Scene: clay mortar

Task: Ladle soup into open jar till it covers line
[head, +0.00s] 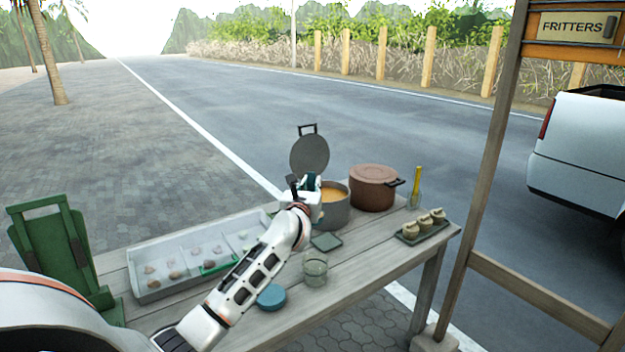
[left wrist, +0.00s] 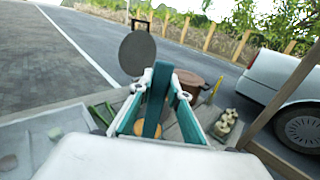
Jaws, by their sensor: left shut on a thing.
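My left gripper (head: 304,186) is over the near left rim of the grey soup pot (head: 337,214). It is shut on a dark teal upright piece, seemingly the ladle handle (left wrist: 155,102), standing between the fingers in the left wrist view. The ladle's bowl is hidden. Orange soup (head: 331,195) shows inside the pot, and also low between the fingers in the left wrist view (left wrist: 148,131). The clear glass jar (head: 316,270) stands open near the table's front edge, right of my forearm. It looks empty; its line is too small to tell. My right gripper is out of view.
The round grey pot lid (head: 310,155) stands raised behind the pot. A lidded brown pot (head: 373,190) is right of it. A blue disc (head: 271,298) and a green square (head: 326,241) lie near the jar. A compartment tray (head: 150,291) is left; a small filled tray (head: 440,232) right.

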